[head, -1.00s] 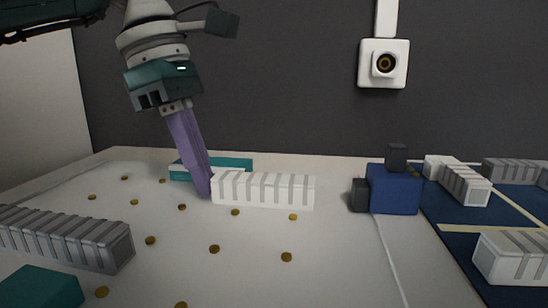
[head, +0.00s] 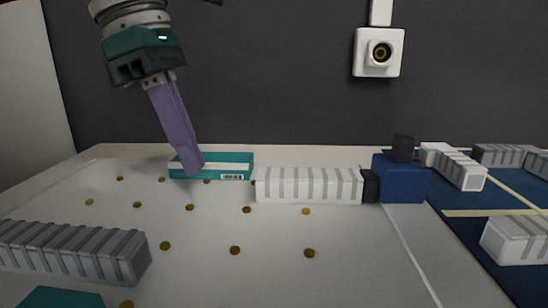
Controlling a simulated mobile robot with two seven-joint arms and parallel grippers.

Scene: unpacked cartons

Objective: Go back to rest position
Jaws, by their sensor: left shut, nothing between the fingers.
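My left gripper (head: 192,168) has long purple fingers that are shut with nothing between them. It points down and slightly right, with its tips in front of the teal carton (head: 236,167) at the back of the pale table. A white ribbed carton (head: 308,186) lies to the right of the fingertips, with a clear gap between. Its right end appears to touch the black pad of a blue block (head: 402,184). My right gripper is not in view.
A grey ribbed carton (head: 70,248) and another teal carton (head: 60,297) lie at the front left. Several small brass dots mark the pale table (head: 200,260). White ribbed cartons (head: 455,166) lie on the blue area at right. A white wall fixture (head: 379,52) hangs above.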

